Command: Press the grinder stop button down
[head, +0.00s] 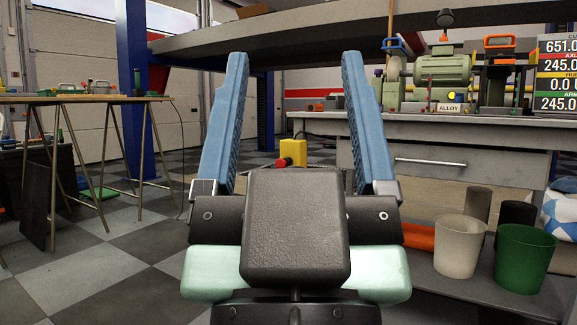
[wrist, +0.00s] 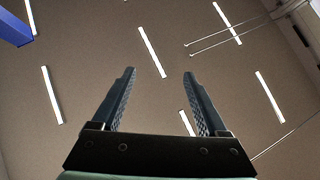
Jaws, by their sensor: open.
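My gripper (head: 295,56) is open and empty, its two blue fingers pointing up and wide apart in the head view. In the wrist view my gripper (wrist: 159,73) is also open, with only the ceiling beyond it. A green grinder (head: 443,72) stands on the workbench at the right, well away from my fingers. A small yellow spot (head: 452,96) shows low on its front, above a label reading ALLOY. A yellow box (head: 293,152) with a red knob (head: 284,162) shows beyond and between my fingers. I cannot tell which of these is the stop button.
The grey workbench (head: 430,128) with a drawer runs along the right. A white bin (head: 460,246) and a green bin (head: 525,258) stand below it. A trestle table (head: 80,99) is at the left. The checkered floor (head: 140,235) between is mostly clear. A lifted grey platform (head: 300,32) hangs overhead.

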